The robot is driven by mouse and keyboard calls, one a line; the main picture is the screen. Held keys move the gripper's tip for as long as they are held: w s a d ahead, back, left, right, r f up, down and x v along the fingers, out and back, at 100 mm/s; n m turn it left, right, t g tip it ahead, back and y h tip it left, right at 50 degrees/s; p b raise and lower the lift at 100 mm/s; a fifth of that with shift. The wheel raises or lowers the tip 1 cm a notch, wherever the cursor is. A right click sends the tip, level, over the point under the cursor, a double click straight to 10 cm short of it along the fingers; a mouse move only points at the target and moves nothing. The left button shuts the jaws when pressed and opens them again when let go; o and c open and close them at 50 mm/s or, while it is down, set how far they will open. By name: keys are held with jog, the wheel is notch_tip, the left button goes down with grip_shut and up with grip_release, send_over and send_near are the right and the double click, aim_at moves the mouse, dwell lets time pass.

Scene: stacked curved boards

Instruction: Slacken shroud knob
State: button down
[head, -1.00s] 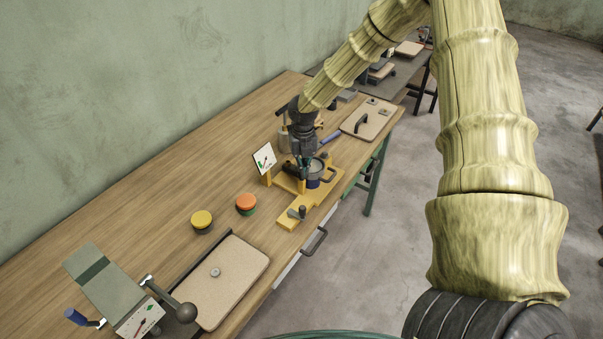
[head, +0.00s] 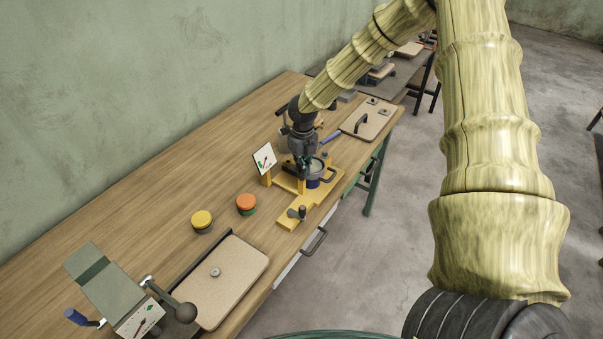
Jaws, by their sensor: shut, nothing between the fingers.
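My gripper (head: 303,166) points down over the yellow fixture (head: 318,192) on the wooden bench. It is shut and holds nothing. I cannot tell whether the fingers touch anything there. A small dark knob or lever (head: 298,212) sits on the fixture's near end, apart from my gripper. No part is clearly marked as the shroud knob, and my gripper hides some of the fixture. A white sign with a dial picture (head: 264,159) stands on the fixture's left.
Orange-topped (head: 246,203) and yellow-topped (head: 202,221) round buttons stand to the left. A tan board (head: 223,281) and a green-grey device with a ball-ended lever (head: 105,285) lie nearer. Another tan board with a handle (head: 367,119) lies beyond. The left bench surface is clear.

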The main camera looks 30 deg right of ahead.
jog(key=n, duration=0.1)
jog(key=f+n, duration=0.1)
jog(key=shift+s+d+n, duration=0.15)
jog(key=shift+s+n, duration=0.2)
jog(key=shift+n, duration=0.75)
jog(key=c, duration=1.4)
grip_release()
jog(key=shift+w+f, duration=0.1)
jog(key=shift+w, duration=0.1)
jog(key=shift+r, duration=0.2)
jog(key=shift+w+r, duration=0.1)
jog(key=shift+w, duration=0.1)
